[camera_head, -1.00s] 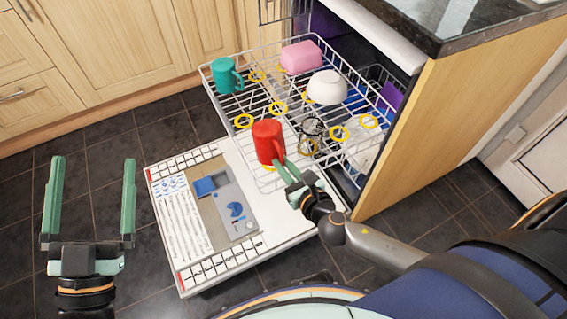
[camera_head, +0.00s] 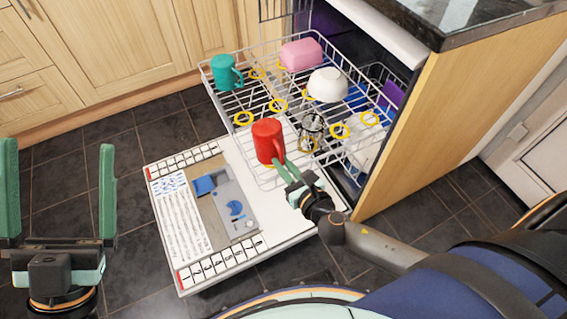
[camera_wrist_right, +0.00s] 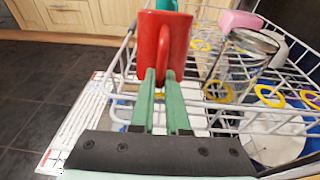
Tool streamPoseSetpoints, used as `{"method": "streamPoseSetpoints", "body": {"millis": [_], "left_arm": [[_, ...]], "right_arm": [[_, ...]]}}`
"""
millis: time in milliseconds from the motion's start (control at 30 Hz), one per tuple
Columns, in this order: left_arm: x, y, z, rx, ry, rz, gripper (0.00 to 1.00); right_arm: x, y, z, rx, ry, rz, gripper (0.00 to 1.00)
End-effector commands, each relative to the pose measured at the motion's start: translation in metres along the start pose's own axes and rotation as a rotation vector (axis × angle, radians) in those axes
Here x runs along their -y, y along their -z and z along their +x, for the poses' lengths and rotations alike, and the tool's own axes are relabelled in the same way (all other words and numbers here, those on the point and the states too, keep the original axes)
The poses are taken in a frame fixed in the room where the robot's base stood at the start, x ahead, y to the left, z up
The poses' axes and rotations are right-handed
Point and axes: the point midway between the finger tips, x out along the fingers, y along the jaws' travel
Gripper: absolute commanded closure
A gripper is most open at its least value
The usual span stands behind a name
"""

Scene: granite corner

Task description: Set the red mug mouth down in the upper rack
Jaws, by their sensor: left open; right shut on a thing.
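The red mug (camera_head: 267,139) is at the front of the pulled-out upper rack (camera_head: 222,108), over its near left edge. It looks upright on its axis, with a closed red face on top, so its mouth seems to point down. My right gripper (camera_head: 285,170) is shut on its handle from the near side. The right wrist view shows the green fingers (camera_wrist_right: 160,82) at the handle of the red mug (camera_wrist_right: 163,48). I cannot tell whether the rim touches the wires. My left gripper (camera_head: 57,146) is open and empty, over the floor at the left.
The rack holds a teal mug (camera_head: 225,74), a pink container (camera_head: 301,55), a white bowl (camera_head: 327,86) and a clear glass (camera_head: 312,124). Several yellow rings (camera_head: 243,119) lie among its wires. The open dishwasher door (camera_head: 205,222) lies below. A wooden side panel (camera_head: 450,110) stands at right.

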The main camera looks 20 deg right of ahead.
Motion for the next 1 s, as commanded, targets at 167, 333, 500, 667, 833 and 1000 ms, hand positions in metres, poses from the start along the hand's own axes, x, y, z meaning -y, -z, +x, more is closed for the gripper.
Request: {"method": "streamPoseSetpoints", "body": {"millis": [167,333,500,667,833,1000], "left_arm": [[0.000,0.000,-0.001,-0.001,-0.001,0.002,0.00],[0.000,-0.001,-0.001,-0.001,-0.001,0.002,0.00],[0.000,-0.001,-0.001,0.000,-0.001,0.001,0.00],[0.000,-0.001,-0.001,0.001,-0.001,0.001,0.00],[0.000,-0.001,-0.001,0.001,-0.001,0.000,0.00],[0.001,-0.004,0.001,0.020,0.001,-0.007,0.00]], "right_arm": [[0.000,0.010,-0.001,-0.019,0.001,0.000,1.00],[0.000,0.011,-0.002,-0.021,0.001,0.000,0.77],[0.000,0.012,-0.002,-0.023,0.000,0.001,0.58],[0.000,0.012,-0.002,-0.023,0.000,0.001,0.52],[-0.001,0.013,-0.003,-0.026,-0.001,0.001,0.52],[-0.001,0.013,-0.016,-0.027,-0.001,0.000,0.52]]}}
